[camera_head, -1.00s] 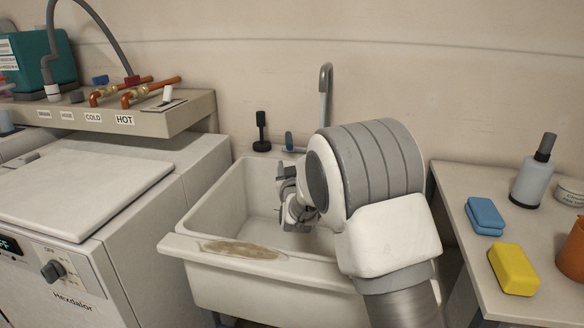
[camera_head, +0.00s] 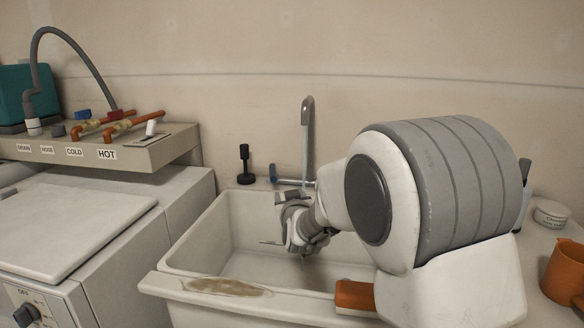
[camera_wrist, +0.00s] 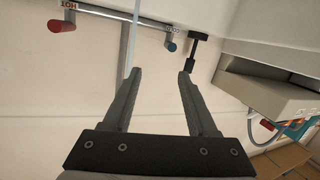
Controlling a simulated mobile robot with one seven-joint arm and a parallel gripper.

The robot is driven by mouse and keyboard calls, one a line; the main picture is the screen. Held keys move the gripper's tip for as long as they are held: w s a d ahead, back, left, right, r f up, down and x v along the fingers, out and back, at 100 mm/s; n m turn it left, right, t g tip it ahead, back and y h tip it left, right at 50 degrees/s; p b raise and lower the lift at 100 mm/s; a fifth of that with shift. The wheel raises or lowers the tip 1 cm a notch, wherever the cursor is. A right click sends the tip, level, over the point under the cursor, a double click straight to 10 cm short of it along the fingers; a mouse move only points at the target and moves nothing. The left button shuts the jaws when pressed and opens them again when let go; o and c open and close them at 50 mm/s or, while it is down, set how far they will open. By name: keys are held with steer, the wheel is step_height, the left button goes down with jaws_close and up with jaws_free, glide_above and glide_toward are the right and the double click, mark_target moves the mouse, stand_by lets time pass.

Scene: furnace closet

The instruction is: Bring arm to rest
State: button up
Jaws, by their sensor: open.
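My arm reaches over the white utility sink (camera_head: 190,288) from the right. My gripper (camera_head: 302,242) is above the basin, small and partly seen in the head view. In the wrist view my gripper (camera_wrist: 160,74) has its two dark fingers well apart, with nothing between them. The wrist view faces the wall, the tap's blue knob (camera_wrist: 171,46) and red knob (camera_wrist: 61,25), and the black stopper-like object (camera_wrist: 191,52).
The grey tap (camera_head: 306,140) stands behind the basin. The washer (camera_head: 70,225) and the pipe shelf (camera_head: 150,153) are at left. A brown stain (camera_head: 222,287) marks the front rim. An orange-brown block-like thing (camera_head: 355,296) shows beside my arm. An orange cup (camera_head: 565,272) is at right.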

steer(key=s+d+r+m+g, duration=0.15)
steer(key=s+d, duration=0.25)
steer(key=s, duration=0.4)
steer(key=s+d+r+g, duration=0.2)
steer(key=s+d+g, duration=0.15)
steer(key=s, duration=0.45)
steer(key=s+d+f+m+g+h, duration=0.1)
steer(key=s+d+g, duration=0.15)
steer(key=s, duration=0.55)
steer(key=s+d+f+g, duration=0.1)
steer(key=s+d+f, duration=0.15)
steer(key=s, duration=0.55)
steer(key=s+d+m+g+h, duration=0.1)
steer(key=s+d+g, duration=0.15)
steer(key=s, duration=0.55)
step_height(320, 180, up, 22)
steer(key=p, duration=2.2)
steer(key=shift+s+d+f+t, duration=0.15)
steer(key=shift+s+t, duration=0.2)
steer(key=shift+t, duration=0.05)
steer(key=shift+n, duration=0.25)
